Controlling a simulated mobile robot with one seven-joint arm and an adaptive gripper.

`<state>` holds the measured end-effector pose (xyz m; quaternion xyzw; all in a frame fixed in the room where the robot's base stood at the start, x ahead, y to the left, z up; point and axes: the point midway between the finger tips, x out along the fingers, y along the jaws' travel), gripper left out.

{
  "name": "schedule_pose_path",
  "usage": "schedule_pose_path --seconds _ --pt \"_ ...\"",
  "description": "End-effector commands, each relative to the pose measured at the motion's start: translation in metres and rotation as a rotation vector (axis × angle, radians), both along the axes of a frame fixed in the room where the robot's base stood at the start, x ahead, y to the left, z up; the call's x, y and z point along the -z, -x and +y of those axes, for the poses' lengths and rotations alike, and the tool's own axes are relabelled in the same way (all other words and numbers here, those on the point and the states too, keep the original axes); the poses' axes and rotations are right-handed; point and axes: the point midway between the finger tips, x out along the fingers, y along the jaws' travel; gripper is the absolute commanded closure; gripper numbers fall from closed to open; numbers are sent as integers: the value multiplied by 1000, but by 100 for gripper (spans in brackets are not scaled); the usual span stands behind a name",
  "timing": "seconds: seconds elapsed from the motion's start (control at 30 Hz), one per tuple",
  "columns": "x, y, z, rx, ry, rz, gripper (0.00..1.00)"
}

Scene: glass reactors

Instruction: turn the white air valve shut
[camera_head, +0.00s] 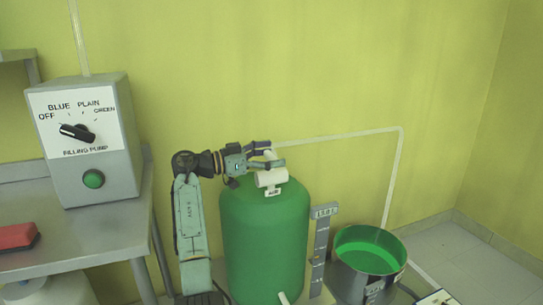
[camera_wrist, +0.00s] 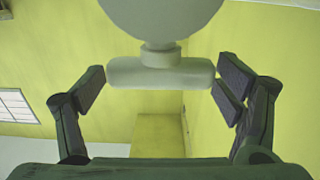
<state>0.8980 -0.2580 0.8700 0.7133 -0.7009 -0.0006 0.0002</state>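The white air valve (camera_head: 271,178) sits on top of the green tank (camera_head: 262,235), with a small label under its body. In the wrist view its pale bar handle (camera_wrist: 160,72) lies crosswise on a short stem below a round body. My gripper (camera_head: 272,155) is at the valve from the left, its fingers around the handle area. In the wrist view my gripper (camera_wrist: 163,88) is open, one finger on each side of the bar. A gap shows at the bar's left end; the right end is close to the right finger, and I cannot tell whether they touch.
A pump box (camera_head: 90,140) with a black knob and green button stands on a grey table (camera_head: 100,240) at left. A red object (camera_head: 17,237) lies there too. A metal pot (camera_head: 365,280) of green liquid stands right of the tank, under a thin pale pipe (camera_head: 340,134).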

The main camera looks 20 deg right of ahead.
Motion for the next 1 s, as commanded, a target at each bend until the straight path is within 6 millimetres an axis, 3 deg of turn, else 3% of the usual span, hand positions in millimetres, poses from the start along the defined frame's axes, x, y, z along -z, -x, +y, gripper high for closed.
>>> schedule_pose_path --seconds 0.4,0.8,1.0 --pt "-6 0 1 -1 1 -3 10" --pt "-77 0 0 0 1 -4 10" --pt "-97 0 0 0 0 -1 10"
